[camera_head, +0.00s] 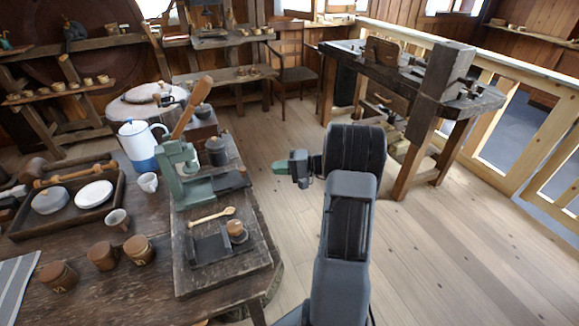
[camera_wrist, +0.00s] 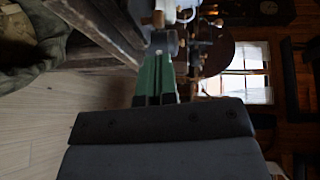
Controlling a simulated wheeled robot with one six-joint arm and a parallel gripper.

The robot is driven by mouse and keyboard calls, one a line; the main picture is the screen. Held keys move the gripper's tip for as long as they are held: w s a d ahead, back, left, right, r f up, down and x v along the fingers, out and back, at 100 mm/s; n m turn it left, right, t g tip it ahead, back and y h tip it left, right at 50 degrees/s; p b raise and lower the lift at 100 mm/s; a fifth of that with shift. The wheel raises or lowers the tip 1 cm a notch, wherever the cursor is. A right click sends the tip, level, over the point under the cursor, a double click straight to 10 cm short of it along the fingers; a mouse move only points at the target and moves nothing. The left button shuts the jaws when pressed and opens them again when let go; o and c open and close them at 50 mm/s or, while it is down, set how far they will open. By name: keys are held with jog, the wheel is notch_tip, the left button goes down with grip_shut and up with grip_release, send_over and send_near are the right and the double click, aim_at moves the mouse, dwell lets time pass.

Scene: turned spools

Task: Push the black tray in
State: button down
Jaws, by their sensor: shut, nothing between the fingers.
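The black tray (camera_head: 233,180) sticks out to the right from the base of a green lever press (camera_head: 183,172) on a dark wooden board. The press has a wooden handle that leans up to the right. My gripper (camera_head: 278,168) is to the right of the tray, apart from it, over the floor beyond the table's edge. Its green fingers are shut and empty and point left, toward the press. In the wrist view the shut fingers (camera_wrist: 158,62) point up the picture. I cannot make out the tray there.
A dark canister (camera_head: 216,152) stands behind the tray. A white and blue pot (camera_head: 140,147) and a white cup (camera_head: 148,182) are left of the press. Open floor lies right of the table.

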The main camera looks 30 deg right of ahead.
jog(key=x, duration=0.8)
jog(key=shift+w+a, duration=0.15)
jog(key=shift+w, duration=0.05)
jog(key=shift+f, duration=0.15)
